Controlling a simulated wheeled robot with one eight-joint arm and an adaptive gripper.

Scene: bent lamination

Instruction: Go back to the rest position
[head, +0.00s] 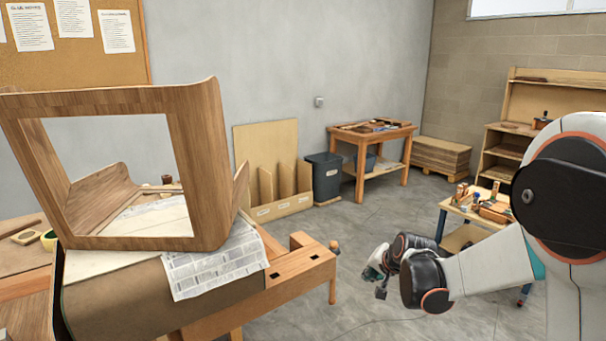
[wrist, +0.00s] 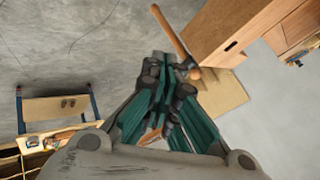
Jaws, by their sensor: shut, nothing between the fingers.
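My gripper (head: 374,274) shows small in the head view, low over the floor to the right of the workbench (head: 300,262). It is clear of the bench and of the utility cart. In the wrist view my gripper (wrist: 163,66) has its dark and green fingers together, with nothing between them.
A bent wood frame (head: 208,150) stands on the workbench at left, over a printed sheet (head: 215,262). A cart (head: 455,240) with tools stands behind my arm. A dark bin (head: 323,178) and a side table (head: 370,138) are at the back. Grey floor (head: 360,225) is open between.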

